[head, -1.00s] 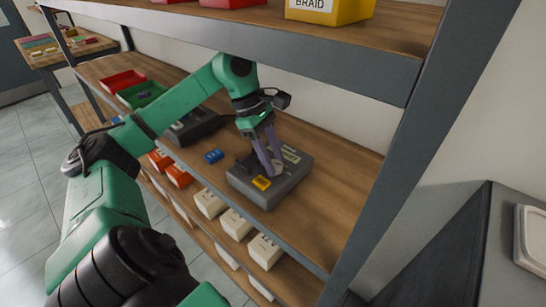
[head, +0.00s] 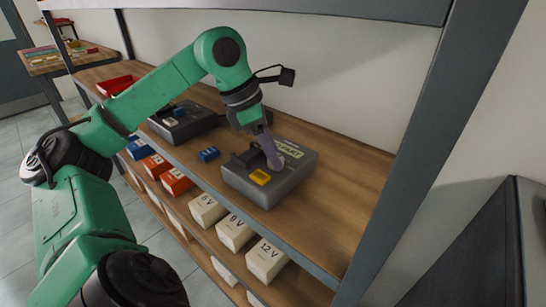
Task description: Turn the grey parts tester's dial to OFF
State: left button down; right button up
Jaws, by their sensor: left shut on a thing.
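The grey parts tester (head: 286,185) sits on the wooden shelf, with a yellow part (head: 260,177) on its front left and a pale label near its back. My left gripper (head: 274,163) reaches down onto the tester's top from above. Its fingers are shut on the dial, which is mostly hidden behind them, so I cannot read its setting. My right gripper is not in view.
A second dark device (head: 183,122) and a small blue part (head: 208,154) are on the shelf to the left. White boxes (head: 235,232) marked with voltages line the lower shelf. A grey upright (head: 430,130) stands at the right.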

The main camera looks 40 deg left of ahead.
pick_arm(q)
jog(key=shift+n+y+b, duration=0.4)
jog(key=shift+n, duration=0.7)
jog(key=shift+s+d+n+t+y, duration=0.1)
jog(key=shift+n+t+y, duration=0.25)
jog(key=shift+n, duration=0.45)
jog(key=n+y, duration=0.1)
jog(key=n, duration=0.3)
jog(key=shift+d+n+y+p, duration=0.1)
jog(key=shift+n+y+p, duration=0.2)
jog(key=shift+y+p, duration=0.05)
jog(key=n+y, duration=0.1)
jog(key=n, duration=0.1)
jog(key=shift+f+n, duration=0.1)
jog(key=shift+n, duration=0.3)
jog(key=shift+d+n+y+b, duration=0.1)
jog(key=shift+n+y+b, duration=0.2)
jog(key=shift+n+b, duration=0.45)
jog(key=n+g+y+b, duration=0.1)
jog(key=n+b, duration=0.1)
jog(key=n, duration=0.2)
jog(key=shift+d+f, duration=0.1)
jog(key=shift+n+g+y+b, duration=0.4)
jog(key=shift+n+b, duration=0.35)
jog(key=shift+n, duration=0.7)
